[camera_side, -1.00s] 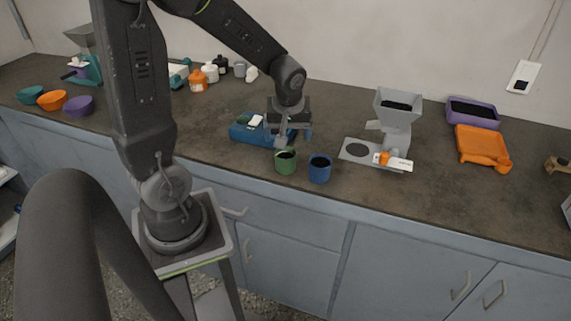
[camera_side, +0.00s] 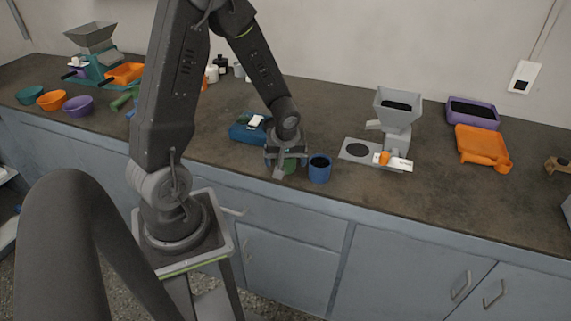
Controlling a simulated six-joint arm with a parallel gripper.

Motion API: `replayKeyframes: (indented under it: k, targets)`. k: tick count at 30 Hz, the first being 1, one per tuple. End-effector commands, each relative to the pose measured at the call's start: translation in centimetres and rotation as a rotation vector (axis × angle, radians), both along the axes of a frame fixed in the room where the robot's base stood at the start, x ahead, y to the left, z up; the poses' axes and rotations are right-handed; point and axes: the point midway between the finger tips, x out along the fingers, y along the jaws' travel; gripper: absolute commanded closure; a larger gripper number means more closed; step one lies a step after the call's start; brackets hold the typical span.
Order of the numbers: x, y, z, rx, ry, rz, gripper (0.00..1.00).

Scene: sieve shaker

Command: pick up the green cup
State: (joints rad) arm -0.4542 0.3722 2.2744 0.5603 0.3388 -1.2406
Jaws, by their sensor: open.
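The green cup (camera_side: 290,166) stands on the counter near its front edge, mostly hidden behind my gripper. My gripper (camera_side: 284,171) points down at the green cup, with its fingers around or just in front of the cup's upper part; I cannot tell which. The jaws are open. A blue cup (camera_side: 320,169) with dark contents stands upright close to the right of the green cup.
A blue device (camera_side: 246,131) sits just behind and left of my gripper. A grey hopper (camera_side: 395,115) with a base plate stands to the right. Orange (camera_side: 481,145) and purple (camera_side: 472,113) trays lie farther right. Bowls (camera_side: 52,99) stand at far left. The front right counter is clear.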

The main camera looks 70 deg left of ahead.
Motion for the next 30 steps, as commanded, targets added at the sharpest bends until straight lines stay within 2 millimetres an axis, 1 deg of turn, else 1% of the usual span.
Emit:
replayKeyframes:
  k: [4,23,30]
  targets:
    - [0.01,0.01,0.03,0.001,0.000,0.000,0.11]
    - [0.02,0.00,0.08,0.001,0.000,0.000,0.71]
    - [0.03,0.01,0.21,0.002,-0.001,0.000,0.71]
